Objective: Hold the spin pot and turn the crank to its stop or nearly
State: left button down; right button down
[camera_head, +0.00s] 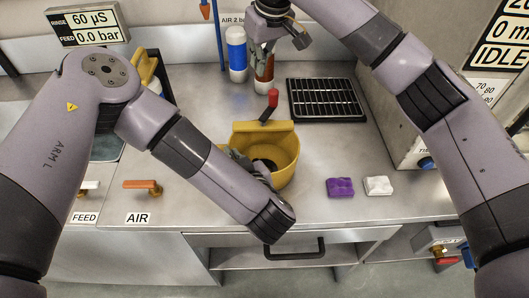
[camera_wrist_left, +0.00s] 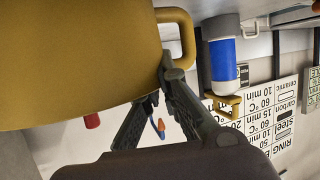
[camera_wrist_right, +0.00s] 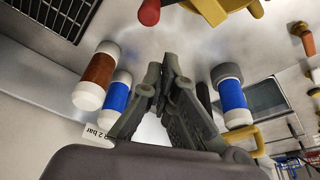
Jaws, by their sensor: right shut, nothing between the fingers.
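The yellow spin pot (camera_head: 284,171) stands on the steel bench in the head view. Its wall (camera_wrist_left: 70,60) fills much of the left wrist view, with a loop handle (camera_wrist_left: 187,38) at its edge. The crank with its red knob (camera_head: 272,98) stands up behind the pot. My left gripper (camera_wrist_left: 160,82) is at the pot's side, one finger against the handle; whether its jaws are closed on it is hidden. My right gripper (camera_wrist_right: 158,75) is shut and empty, above and behind the crank near the bottles. The red knob (camera_wrist_right: 149,12) also shows in the right wrist view.
A blue bottle (camera_head: 236,55) and a brown bottle (camera_head: 264,73) stand behind the pot. A black rack (camera_head: 327,101) lies at back right. Purple (camera_head: 340,187) and white (camera_head: 378,185) blocks sit right of the pot. An orange AIR lever (camera_head: 142,185) is at left.

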notch_tip(320, 180, down, 9)
jog(key=shift+r, duration=0.2)
dwell(0.4)
jog(key=shift+d, duration=0.1)
dwell(1.2)
jog(key=shift+d, duration=0.35)
notch_tip(320, 180, up, 7)
dwell(0.7)
jog(key=c, duration=2.3)
grip_release()
